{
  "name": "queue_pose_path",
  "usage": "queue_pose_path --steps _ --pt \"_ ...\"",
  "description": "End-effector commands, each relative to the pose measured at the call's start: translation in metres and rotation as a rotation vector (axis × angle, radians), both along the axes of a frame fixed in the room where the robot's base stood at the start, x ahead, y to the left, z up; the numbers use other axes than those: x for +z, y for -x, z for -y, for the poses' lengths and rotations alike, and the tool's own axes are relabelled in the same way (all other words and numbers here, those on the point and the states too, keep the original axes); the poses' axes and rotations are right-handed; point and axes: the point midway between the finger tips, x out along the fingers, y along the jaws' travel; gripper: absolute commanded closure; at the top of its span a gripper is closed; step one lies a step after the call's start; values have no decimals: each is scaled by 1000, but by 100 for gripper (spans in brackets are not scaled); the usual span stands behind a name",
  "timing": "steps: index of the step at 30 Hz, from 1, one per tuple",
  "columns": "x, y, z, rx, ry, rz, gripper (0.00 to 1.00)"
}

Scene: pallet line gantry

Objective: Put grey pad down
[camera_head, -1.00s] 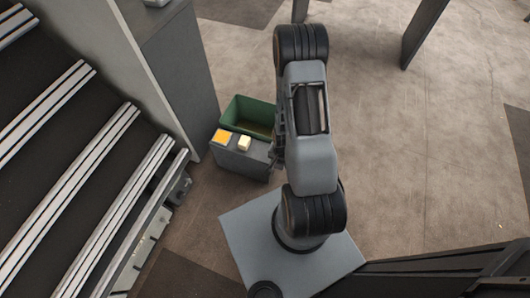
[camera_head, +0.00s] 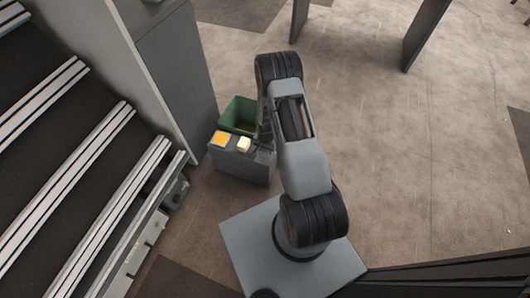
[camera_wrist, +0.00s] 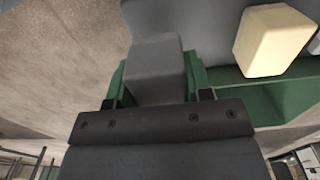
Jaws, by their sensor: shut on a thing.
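The grey pad (camera_wrist: 153,58) is a plain grey block in the wrist view, held between the two green-sided fingers of my gripper (camera_wrist: 156,80). My gripper is shut on it. In the head view my gripper is at the right end of the grey stand (camera_head: 240,168), mostly hidden behind my arm, and I cannot make out the pad there. The stand's top also shows in the wrist view (camera_wrist: 218,28). I cannot tell whether the pad touches the stand.
A cream block (camera_head: 244,144) and an orange pad (camera_head: 220,138) sit on the stand; the cream block is close in the wrist view (camera_wrist: 272,40). A green bin (camera_head: 238,108) stands behind. A grey cabinet (camera_head: 178,75) and conveyor rails (camera_head: 130,215) are left. Floor at right is clear.

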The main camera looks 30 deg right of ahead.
Motion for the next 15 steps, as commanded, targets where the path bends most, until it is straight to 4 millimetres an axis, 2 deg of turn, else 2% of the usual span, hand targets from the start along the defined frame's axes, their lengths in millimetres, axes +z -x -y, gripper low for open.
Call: queue_pose_path --steps 5,7,12,15 --pt "-10 -7 0 1 0 1 72" --pt "-17 -12 -1 1 0 1 72" --pt "-40 -11 0 0 0 0 72" --pt "-41 -11 0 0 0 1 76"
